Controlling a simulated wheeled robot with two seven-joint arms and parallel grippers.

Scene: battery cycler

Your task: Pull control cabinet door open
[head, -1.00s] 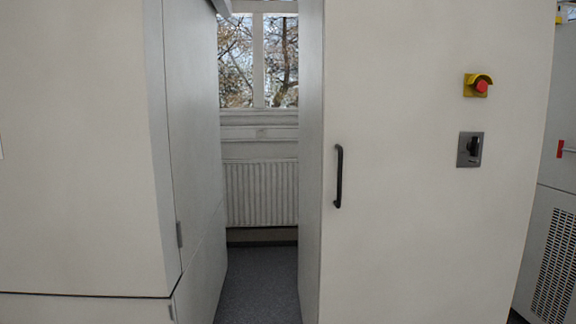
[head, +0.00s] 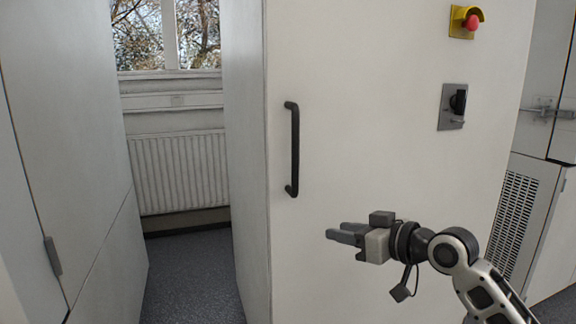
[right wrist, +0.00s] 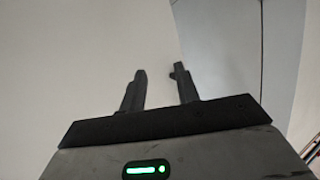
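The control cabinet door (head: 370,150) is a large pale panel, and it looks closed. Its black vertical bar handle (head: 294,150) is near the door's left edge. My right gripper (head: 336,235) is in front of the door, to the right of and below the handle, not touching it. In the right wrist view its two fingers (right wrist: 159,75) stand apart with nothing between them. The handle does not show in the right wrist view. My left gripper is not in view.
A red emergency button on a yellow mount (head: 470,21) and a dark rotary switch (head: 453,106) sit at the door's upper right. Another pale cabinet (head: 75,130) stands at left. A gap with grey floor (head: 190,280) leads to a radiator (head: 180,172). A vented cabinet (head: 512,215) is at right.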

